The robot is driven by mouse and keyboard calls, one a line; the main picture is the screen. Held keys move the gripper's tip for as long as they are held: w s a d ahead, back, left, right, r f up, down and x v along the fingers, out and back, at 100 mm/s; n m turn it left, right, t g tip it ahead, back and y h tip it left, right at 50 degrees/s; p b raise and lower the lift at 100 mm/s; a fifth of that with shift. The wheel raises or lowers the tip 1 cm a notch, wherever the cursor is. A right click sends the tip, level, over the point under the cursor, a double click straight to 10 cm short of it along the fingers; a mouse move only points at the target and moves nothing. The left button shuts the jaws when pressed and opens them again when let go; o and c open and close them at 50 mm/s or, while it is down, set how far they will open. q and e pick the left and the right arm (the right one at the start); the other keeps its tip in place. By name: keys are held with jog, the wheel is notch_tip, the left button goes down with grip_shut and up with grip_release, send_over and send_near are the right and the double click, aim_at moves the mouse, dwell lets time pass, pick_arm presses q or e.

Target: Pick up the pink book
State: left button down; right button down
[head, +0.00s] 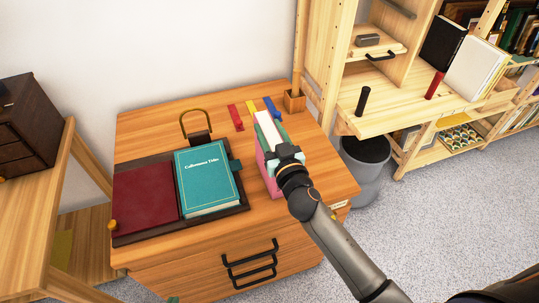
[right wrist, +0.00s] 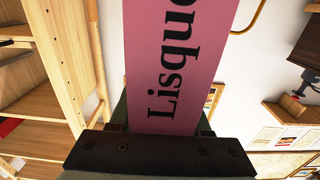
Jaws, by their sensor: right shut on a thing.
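The pink book (head: 268,181) stands at the right part of the wooden cabinet top in the head view, next to a book with white pages and a green cover (head: 266,131). My right gripper (head: 287,157) comes in from the lower right and is shut on the pink book. In the right wrist view the pink book (right wrist: 172,60) fills the space between the fingers, with large black letters "Lisque" on it. The gripper hides part of the book, and I cannot tell whether its lower edge touches the top. My left gripper is not in view.
A dark tray (head: 160,160) holds a teal book (head: 207,177) and a dark red one (head: 145,198) at left. Red (head: 235,117), yellow and blue small items lie behind. A grey bin (head: 366,168) and shelves stand at right.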

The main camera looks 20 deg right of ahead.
dwell(0.7)
jog(key=shift+r, duration=0.2)
jog(key=shift+r, duration=0.1)
